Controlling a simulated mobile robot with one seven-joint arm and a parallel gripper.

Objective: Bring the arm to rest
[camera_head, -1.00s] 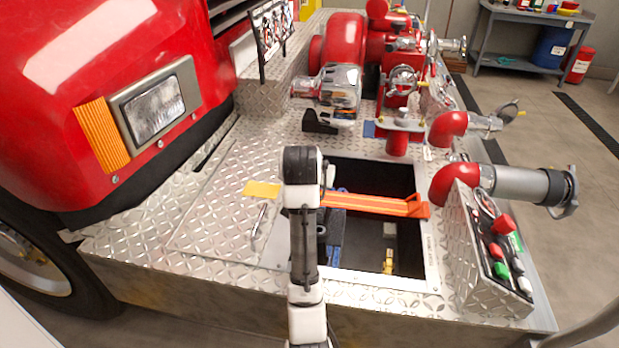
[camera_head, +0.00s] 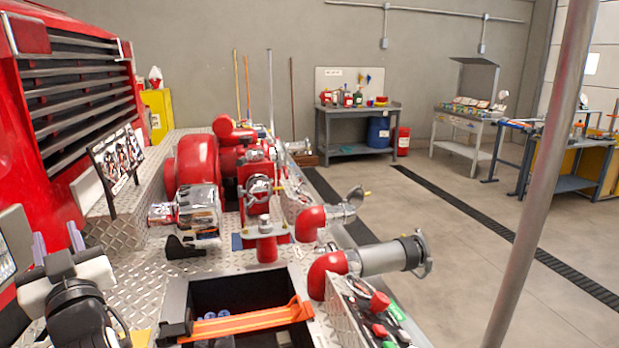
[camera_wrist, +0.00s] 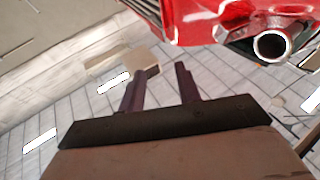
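My gripper (camera_head: 57,243) is at the lower left of the head view, with two purple fingers pointing up, apart, with nothing between them. My arm is bent in the lower left corner, above the diamond-plate deck and beside the red truck (camera_head: 75,110). In the wrist view the same fingers of my gripper (camera_wrist: 162,85) stand apart and empty. Behind them are ceiling tiles with lights, and red bodywork with a metal pipe end at the top right.
A red pump (camera_head: 198,165) with pipes stands on the deck right of my arm. An open deck compartment (camera_head: 240,288) has an orange strap across it. A control panel (camera_head: 375,315) is at the lower right. A grey pole (camera_head: 540,180) stands at the right. Workbenches line the back; the floor between is clear.

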